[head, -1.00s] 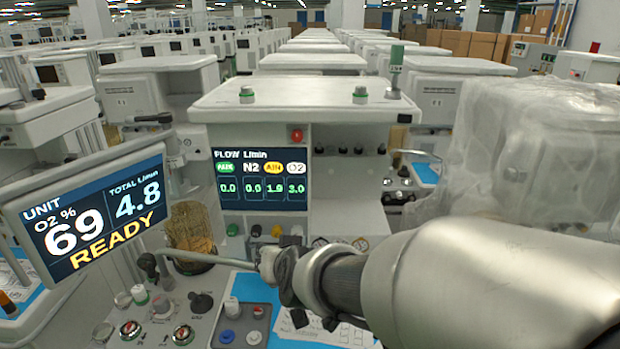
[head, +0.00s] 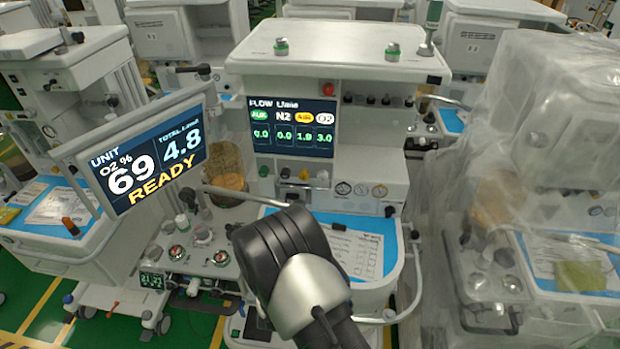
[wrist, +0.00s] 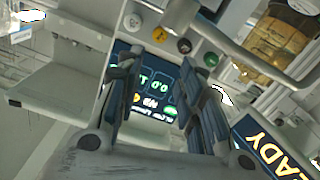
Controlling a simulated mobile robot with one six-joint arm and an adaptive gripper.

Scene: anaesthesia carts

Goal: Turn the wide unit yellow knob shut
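The wide unit's flow display (head: 292,126) reads AUX 0.0, N2 0.0, AIR 1.9, O2 3.0. The yellow knob (head: 304,174) sits in the row just below it, between a black knob (head: 284,173) and a white knob (head: 323,175). In the wrist view the yellow knob (wrist: 159,35) lies beyond my fingertips, with the white knob (wrist: 132,20) to its left and the black (wrist: 184,46) and green (wrist: 210,59) knobs to its right. My gripper (wrist: 163,68) is open and empty, apart from the knobs. My arm hides the gripper in the head view.
The monitor (head: 145,155) at left reads O2 69%, total 4.8, READY. A silver bar (head: 245,196) crosses below the knobs beside an amber canister (head: 228,165). A blue worktop with papers (head: 390,235) lies below. A plastic-covered cart (head: 545,130) stands at right.

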